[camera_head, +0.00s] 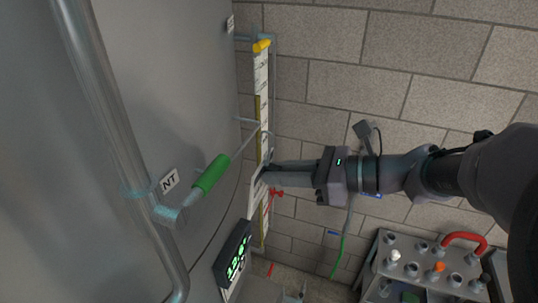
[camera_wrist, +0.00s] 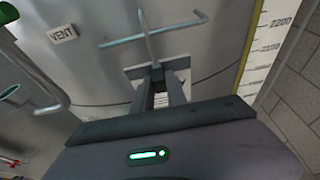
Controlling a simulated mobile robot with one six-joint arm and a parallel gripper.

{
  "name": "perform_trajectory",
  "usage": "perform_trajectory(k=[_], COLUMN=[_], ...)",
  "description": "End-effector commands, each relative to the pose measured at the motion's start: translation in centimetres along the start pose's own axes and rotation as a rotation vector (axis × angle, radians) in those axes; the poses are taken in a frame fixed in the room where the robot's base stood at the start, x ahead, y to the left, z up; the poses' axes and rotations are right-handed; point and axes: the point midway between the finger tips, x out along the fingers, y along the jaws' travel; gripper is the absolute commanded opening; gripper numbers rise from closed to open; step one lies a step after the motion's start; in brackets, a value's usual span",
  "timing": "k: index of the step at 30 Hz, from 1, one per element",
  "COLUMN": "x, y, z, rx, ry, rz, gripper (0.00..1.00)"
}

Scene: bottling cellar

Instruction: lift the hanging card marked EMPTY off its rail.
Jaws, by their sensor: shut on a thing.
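A pale card (camera_wrist: 134,72) is at my fingertips in the wrist view. The fingers cover its middle, and I cannot read any marking on it. My gripper (camera_wrist: 157,72) is shut on the card, which lies in front of the grey tank wall. A thin metal rail (camera_wrist: 120,41) with bent ends stands just above the card, and its join to the card is partly hidden by the fingers. In the head view my gripper (camera_head: 264,175) reaches left to the tank's edge, and the card is hard to make out there.
The grey tank (camera_head: 185,70) fills the left, with a green-handled lever (camera_head: 212,174) and a lit display (camera_head: 234,255). A tall scale (camera_head: 263,90) stands close behind my gripper; a brick wall lies beyond. A rack (camera_head: 405,278) with several fittings is at lower right.

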Motion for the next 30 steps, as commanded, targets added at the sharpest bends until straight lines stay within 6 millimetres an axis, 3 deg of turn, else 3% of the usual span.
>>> perform_trajectory(k=[18, 30], x=[-4.7, -4.8], y=[0.0, 0.0], z=[-1.4, -1.4], rx=[-0.001, -0.001], ry=[0.001, 0.0], rz=[-0.001, 0.0], gripper=[0.0, 0.0])
